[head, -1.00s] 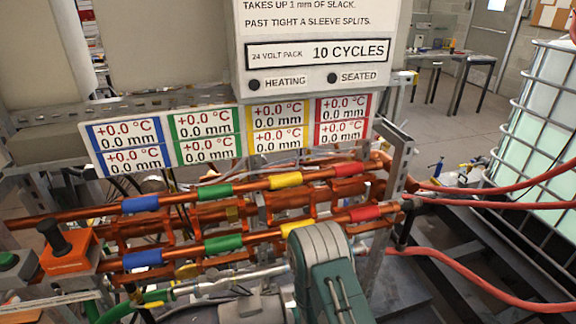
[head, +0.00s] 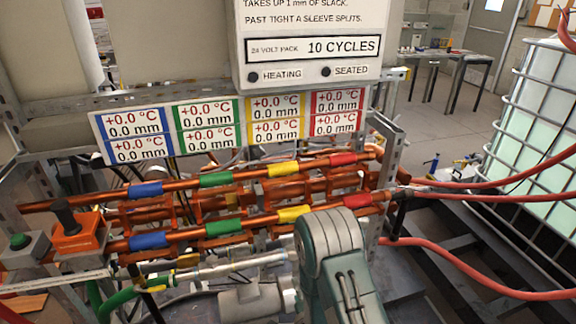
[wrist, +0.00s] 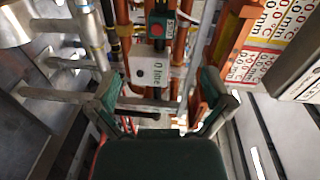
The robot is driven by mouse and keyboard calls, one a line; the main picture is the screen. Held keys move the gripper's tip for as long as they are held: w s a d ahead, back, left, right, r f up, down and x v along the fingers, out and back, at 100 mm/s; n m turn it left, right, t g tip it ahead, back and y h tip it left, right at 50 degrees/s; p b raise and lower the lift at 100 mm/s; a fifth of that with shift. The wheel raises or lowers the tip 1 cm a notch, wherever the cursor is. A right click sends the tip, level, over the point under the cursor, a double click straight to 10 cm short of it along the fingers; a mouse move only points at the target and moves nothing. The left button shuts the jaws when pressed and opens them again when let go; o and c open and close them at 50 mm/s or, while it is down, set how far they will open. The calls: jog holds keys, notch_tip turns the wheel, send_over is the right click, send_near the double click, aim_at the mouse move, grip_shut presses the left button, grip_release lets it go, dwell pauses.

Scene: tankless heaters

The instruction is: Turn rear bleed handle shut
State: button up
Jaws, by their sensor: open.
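I cannot pick out the rear bleed handle with certainty in either view. Two copper pipe runs, a rear one (head: 250,176) and a front one (head: 180,239), carry blue, green, yellow and red sleeves. My gripper (wrist: 160,88) shows in the wrist view with its two green-and-grey fingers spread and nothing between them. It points toward copper pipes (wrist: 124,30) and a white plate with small text (wrist: 153,75). In the head view my arm's teal link stands at the lower middle; the gripper itself does not show there.
An orange box with a black knob (head: 78,236) and a green button box (head: 20,245) sit at the left. A display panel (head: 165,104) hangs behind the pipes. Red hoses (head: 470,275) run right toward a caged tank (head: 540,110).

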jog(key=w+d+r+n+g+h, duration=0.1)
jog(key=w+d+r+n, duration=0.1)
jog(key=r, duration=0.4)
jog(key=w+d+r+n+g+h, duration=0.1)
jog(key=w+r+n, duration=0.1)
jog(key=r, duration=0.3)
jog(key=s+d+r+n+g+h, duration=0.1)
jog(key=s+d+r+n+g, duration=0.25)
jog(key=r, duration=0.65)
jog(key=s+d+r+n+g, duration=0.1)
jog(key=s+d+r+n, duration=0.1)
jog(key=s, duration=0.6)
jog(key=s+d+r+n+g+h, duration=0.1)
jog(key=s+d+r+n+g, duration=0.1)
jog(key=s+r, duration=0.3)
jog(key=s+d+r+n+g, duration=0.2)
jog(key=s+d+r, duration=0.1)
jog(key=s, duration=0.9)
jog(key=shift+r, duration=0.5)
jog(key=shift+s+n, duration=0.1)
jog(key=shift+n, duration=0.15)
jog(key=shift+c, duration=0.3)
